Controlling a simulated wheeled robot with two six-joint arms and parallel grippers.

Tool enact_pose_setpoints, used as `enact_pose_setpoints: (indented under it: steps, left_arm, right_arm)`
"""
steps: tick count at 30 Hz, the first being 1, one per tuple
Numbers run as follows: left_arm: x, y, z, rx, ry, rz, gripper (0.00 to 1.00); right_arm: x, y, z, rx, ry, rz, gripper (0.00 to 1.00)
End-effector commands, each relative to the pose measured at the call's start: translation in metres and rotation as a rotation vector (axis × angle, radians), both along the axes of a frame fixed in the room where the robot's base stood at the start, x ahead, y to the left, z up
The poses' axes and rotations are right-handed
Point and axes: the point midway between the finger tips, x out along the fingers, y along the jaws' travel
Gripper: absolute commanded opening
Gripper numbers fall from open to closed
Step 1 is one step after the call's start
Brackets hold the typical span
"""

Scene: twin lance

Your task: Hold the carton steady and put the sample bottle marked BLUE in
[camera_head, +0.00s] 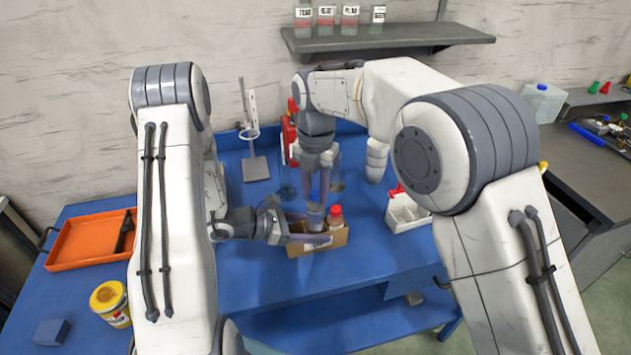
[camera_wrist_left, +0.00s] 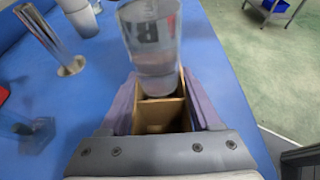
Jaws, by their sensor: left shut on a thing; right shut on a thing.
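The open brown carton (camera_head: 328,241) stands on the blue table. My left gripper (camera_head: 297,229) is shut on it from the left; in the left wrist view its purple fingers lie along both sides of the carton (camera_wrist_left: 160,116). My right gripper (camera_head: 317,186) points down over the carton, shut on a translucent bottle (camera_head: 316,213). The near compartment looks empty.
A white rack (camera_head: 405,215) stands right of the carton and a ring stand (camera_head: 255,165) behind it. An orange tray (camera_head: 92,243), yellow jar (camera_head: 109,301) and dark blue block (camera_head: 51,332) lie at left. A shelf (camera_head: 385,38) holds several labelled bottles. The table front is clear.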

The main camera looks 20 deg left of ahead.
Motion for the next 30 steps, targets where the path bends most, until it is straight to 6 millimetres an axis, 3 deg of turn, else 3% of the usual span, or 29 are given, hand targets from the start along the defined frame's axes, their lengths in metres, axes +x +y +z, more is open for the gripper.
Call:
enact_pose_setpoints:
  steps: [18, 30]
  left_arm:
    - [0.0, 0.0, 0.0, -0.001, -0.001, 0.0, 0.1]
    - [0.0, 0.0, 0.0, -0.001, -0.001, 0.0, 0.1]
  right_arm:
    - [0.0, 0.0, -0.047, -0.001, -0.001, -0.001, 0.0]
    - [0.0, 0.0, -0.058, -0.001, -0.001, -0.002, 0.0]
